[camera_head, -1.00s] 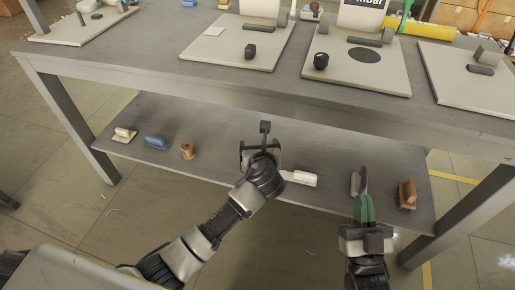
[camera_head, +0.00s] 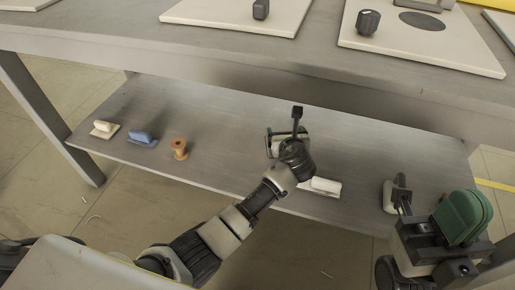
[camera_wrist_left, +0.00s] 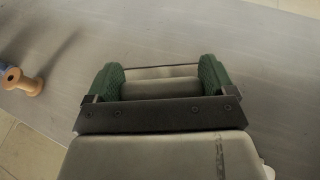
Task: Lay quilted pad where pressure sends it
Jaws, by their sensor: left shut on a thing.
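My left gripper (camera_head: 287,143) is over the lower shelf (camera_head: 225,120). In the left wrist view its green fingers (camera_wrist_left: 155,84) close on both sides of a grey handle-like block (camera_wrist_left: 152,88). In the head view this block is largely hidden by the gripper. My right gripper (camera_head: 463,218) is at the lower right with its green finger pads together and nothing seen between them. I cannot pick out a quilted pad with certainty. Pale boards (camera_head: 430,52) lie on the upper table, one with a dark disc (camera_head: 422,20) and a black knob-like object (camera_head: 368,22).
The lower shelf holds a cream handled block (camera_head: 104,129), a blue one (camera_head: 141,137), a wooden spool (camera_head: 179,149), a white one (camera_head: 322,186) and a grey one (camera_head: 397,194) near my right gripper. The upper table edge (camera_head: 240,58) overhangs behind the left gripper.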

